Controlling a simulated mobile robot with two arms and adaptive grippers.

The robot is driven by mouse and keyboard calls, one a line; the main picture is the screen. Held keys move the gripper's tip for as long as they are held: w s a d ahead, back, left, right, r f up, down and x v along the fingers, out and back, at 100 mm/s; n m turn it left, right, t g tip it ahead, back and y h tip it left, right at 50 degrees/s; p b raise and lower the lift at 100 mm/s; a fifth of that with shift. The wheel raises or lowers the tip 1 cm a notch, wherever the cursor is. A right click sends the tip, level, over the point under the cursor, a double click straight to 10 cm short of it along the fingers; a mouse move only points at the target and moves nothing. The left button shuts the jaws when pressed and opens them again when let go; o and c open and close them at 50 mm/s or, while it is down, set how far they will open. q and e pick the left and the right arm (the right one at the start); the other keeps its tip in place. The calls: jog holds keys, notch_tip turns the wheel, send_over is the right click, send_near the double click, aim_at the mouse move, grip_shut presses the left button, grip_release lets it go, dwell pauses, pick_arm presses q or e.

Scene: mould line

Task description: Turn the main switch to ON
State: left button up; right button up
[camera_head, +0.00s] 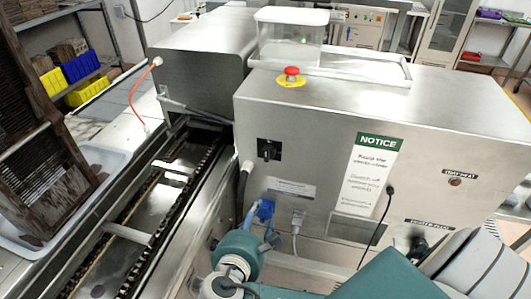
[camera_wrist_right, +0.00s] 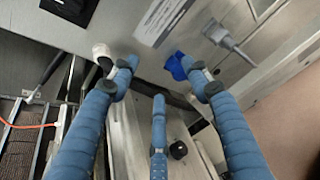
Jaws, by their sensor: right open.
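The main switch (camera_head: 269,150) is a black rotary switch on a dark plate, on the front panel of the steel machine. Its dark plate also shows at the top edge of the right wrist view (camera_wrist_right: 72,8), partly cut off. My right gripper (camera_head: 260,224) is below the switch, near the lower front of the panel, apart from the switch. In the right wrist view its blue fingers (camera_wrist_right: 157,80) are spread with nothing between them. The switch's ON/OFF marks are too small to read. My left gripper is not in view.
A bright blue connector (camera_head: 265,209) and a grey plug (camera_head: 298,217) with a cable sit on the panel beside my right fingers. A red emergency button (camera_head: 291,72) is on top. A NOTICE sign (camera_head: 371,173) hangs right of the switch. A chain conveyor (camera_head: 145,235) runs at left.

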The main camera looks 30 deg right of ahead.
aim_at(266, 157)
notch_tip(266, 157, up, 11)
jog(key=w+n+t+h, duration=0.1)
jog(key=n+t+h, duration=0.2)
jog(key=n+h, duration=0.15)
jog(key=shift+y, duration=0.25)
jog(key=p+x, duration=0.3)
jog(key=x, duration=0.6)
jog(key=shift+w+d+r, duration=0.1)
jog(key=shift+w+d, duration=0.2)
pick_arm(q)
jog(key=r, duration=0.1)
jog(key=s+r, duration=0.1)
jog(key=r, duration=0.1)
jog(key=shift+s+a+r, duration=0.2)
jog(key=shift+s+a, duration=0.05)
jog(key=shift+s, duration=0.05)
pick_arm(e)
jog(key=shift+w+d, duration=0.25)
jog(key=shift+d, duration=0.05)
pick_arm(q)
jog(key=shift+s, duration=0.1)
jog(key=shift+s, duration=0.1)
pick_arm(e)
jog(key=c, duration=1.1)
